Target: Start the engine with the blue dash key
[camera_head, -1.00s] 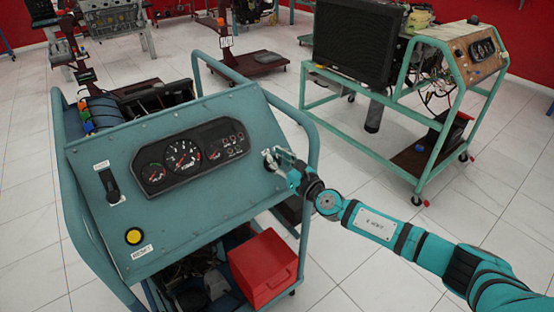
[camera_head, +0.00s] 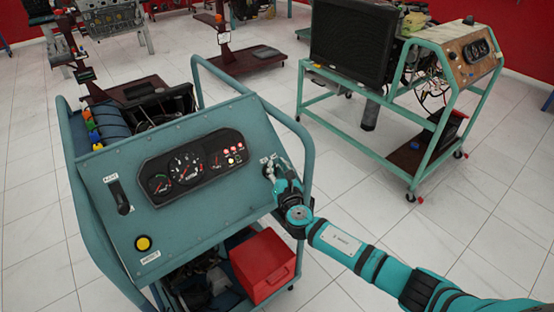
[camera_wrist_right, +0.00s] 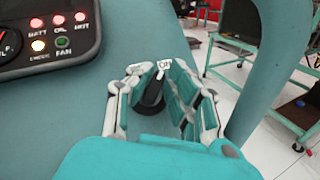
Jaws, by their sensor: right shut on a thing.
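The blue engine trainer's dash panel (camera_head: 205,215) is tilted, with a gauge cluster (camera_head: 193,170) in its middle. Several red and pale warning lamps (camera_head: 235,154) glow at the cluster's right end; they also show in the right wrist view (camera_wrist_right: 60,30). My right gripper (camera_head: 272,167) is at the panel's right edge. My left gripper is out of view.
A blue tube frame (camera_head: 304,135) runs close by on the panel's right. A black lever (camera_head: 119,195) and a yellow button (camera_head: 143,243) sit on the panel's left. A red box (camera_head: 262,266) is below. A second trainer (camera_head: 432,50) stands behind right.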

